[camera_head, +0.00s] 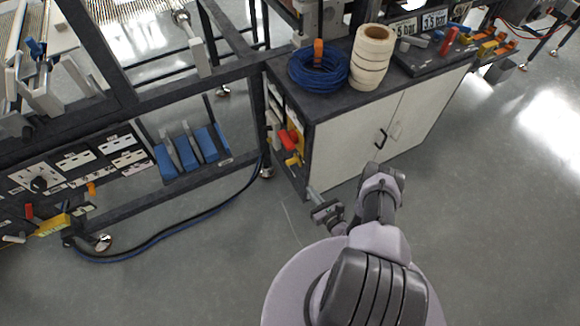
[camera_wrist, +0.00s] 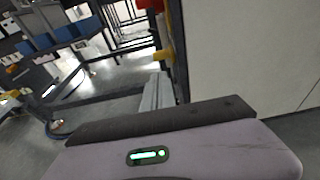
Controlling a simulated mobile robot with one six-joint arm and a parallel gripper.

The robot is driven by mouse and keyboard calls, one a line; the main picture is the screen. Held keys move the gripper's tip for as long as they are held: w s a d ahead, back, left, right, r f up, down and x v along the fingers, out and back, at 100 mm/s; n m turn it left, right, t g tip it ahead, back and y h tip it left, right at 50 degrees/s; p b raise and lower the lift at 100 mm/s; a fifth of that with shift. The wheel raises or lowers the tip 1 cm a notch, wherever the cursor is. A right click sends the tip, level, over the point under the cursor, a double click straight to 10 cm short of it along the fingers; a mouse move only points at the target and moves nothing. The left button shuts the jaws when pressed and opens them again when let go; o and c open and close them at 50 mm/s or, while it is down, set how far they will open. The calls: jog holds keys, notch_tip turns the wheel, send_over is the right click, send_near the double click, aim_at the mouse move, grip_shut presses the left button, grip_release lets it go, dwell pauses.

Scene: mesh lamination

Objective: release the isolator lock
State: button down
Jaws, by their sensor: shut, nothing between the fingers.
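A red handle (camera_head: 288,140) with a yellow part (camera_head: 293,160) below it sits on the narrow left end of the white cabinet. I cannot tell for certain which part is the isolator lock. In the wrist view, a red part (camera_wrist: 150,5) and a yellow part (camera_wrist: 163,54) show at the cabinet's edge, above the fingers. My gripper (camera_head: 313,191) is low in front of the cabinet's near left corner, apart from the red and yellow parts. Its fingers (camera_wrist: 157,88) are shut and empty.
The white cabinet (camera_head: 345,140) carries a blue cable coil (camera_head: 318,77) and a stack of cream rolls (camera_head: 372,55). A dark frame (camera_head: 160,95) stands to the left, with blue blocks (camera_head: 207,143) on its shelf. A dark hose (camera_head: 170,232) lies on the floor.

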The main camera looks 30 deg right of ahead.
jog(key=b, duration=0.6)
send_near(291, 164)
jog(key=w, duration=0.3)
jog(key=w+f, duration=0.1)
jog(key=w, duration=0.2)
jog(key=shift+w+a+f, duration=0.1)
jog(key=shift+w+f, duration=0.15)
jog(key=shift+w, duration=0.1)
